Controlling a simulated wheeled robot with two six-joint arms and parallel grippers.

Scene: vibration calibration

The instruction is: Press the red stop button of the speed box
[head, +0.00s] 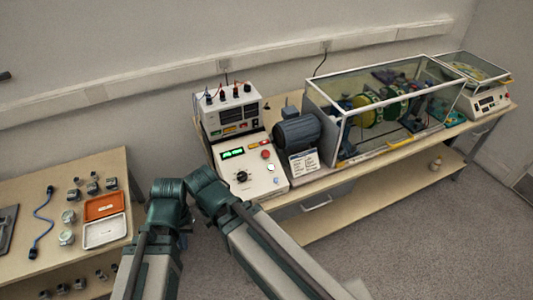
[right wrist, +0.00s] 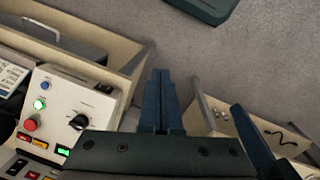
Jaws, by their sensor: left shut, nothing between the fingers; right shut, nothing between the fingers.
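The speed box (head: 257,186) is a white sloped panel with a black knob (head: 242,177) and a lit green display (head: 232,153). Its round red stop button (head: 265,154) is at the upper right of the panel. The right wrist view shows the red button (right wrist: 31,125) at the left, beside a lit green button (right wrist: 39,104). My right gripper (right wrist: 160,73) is shut and empty, apart from the button, with the floor beyond its tips. My left gripper (head: 185,231) is shut and empty, mostly hidden by my arms, left of the speed box.
A second instrument with cables (head: 231,112) stands behind the speed box. A grey motor (head: 297,133) and a glass enclosure (head: 385,105) are to its right. A left table holds an orange tray (head: 104,205), a white tray (head: 104,231) and a blue cable (head: 42,222). Floor separates the tables.

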